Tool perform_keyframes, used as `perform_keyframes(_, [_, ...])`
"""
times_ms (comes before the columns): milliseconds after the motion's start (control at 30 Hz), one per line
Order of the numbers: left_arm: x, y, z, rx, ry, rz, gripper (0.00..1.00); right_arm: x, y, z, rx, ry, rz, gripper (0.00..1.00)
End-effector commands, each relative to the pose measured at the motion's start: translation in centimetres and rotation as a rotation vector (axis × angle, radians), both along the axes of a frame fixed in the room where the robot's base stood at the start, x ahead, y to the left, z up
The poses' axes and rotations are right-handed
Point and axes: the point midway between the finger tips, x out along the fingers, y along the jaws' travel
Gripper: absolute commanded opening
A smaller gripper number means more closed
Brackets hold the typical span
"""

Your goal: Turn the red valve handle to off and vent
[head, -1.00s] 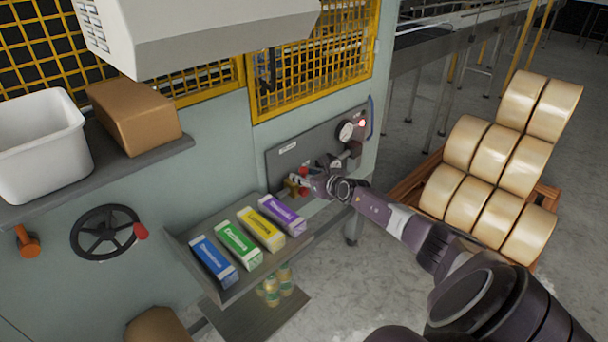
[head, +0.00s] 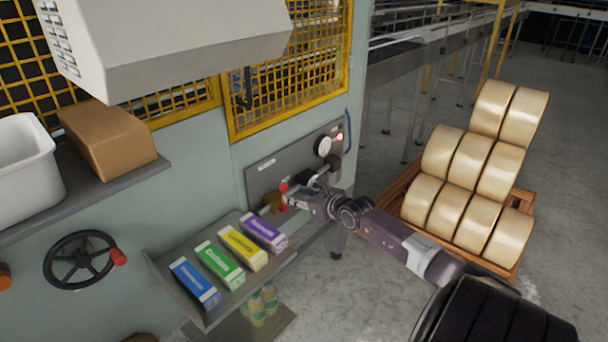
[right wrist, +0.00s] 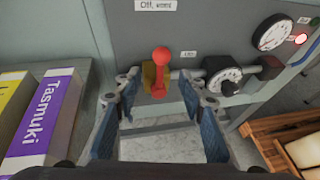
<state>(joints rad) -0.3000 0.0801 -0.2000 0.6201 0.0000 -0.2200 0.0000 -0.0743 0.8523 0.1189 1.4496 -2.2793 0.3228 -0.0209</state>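The red valve handle (right wrist: 160,72) stands upright in the right wrist view, on a brass valve body (right wrist: 148,76) on the grey panel (right wrist: 105,45). A white label reading roughly "Off, vent" (right wrist: 155,5) is above it. In the head view the red handle (head: 284,188) shows small, partly hidden by my right gripper (head: 291,199). In the right wrist view my right gripper (right wrist: 159,92) is open. Its two blue-padded fingers are on either side of the handle, with visible gaps. My left gripper is in neither view.
A shelf (head: 158,262) with several cartons is left of my gripper. A handwheel (head: 80,259) is farther left. Film rolls (head: 473,157) stand at right.

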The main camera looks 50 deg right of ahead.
Motion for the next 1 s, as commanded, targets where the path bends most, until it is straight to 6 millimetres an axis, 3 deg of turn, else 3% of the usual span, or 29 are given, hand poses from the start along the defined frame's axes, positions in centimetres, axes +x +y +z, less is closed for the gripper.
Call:
perform_keyframes(333, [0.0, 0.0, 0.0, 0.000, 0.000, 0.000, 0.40, -2.6, 0.4, 1.2, -0.002, -0.002, -0.001, 0.37])
perform_keyframes(1000, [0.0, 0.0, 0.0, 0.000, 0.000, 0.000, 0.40, -2.8, 0.5, 0.8, 0.011, 0.000, -0.003, 0.37])
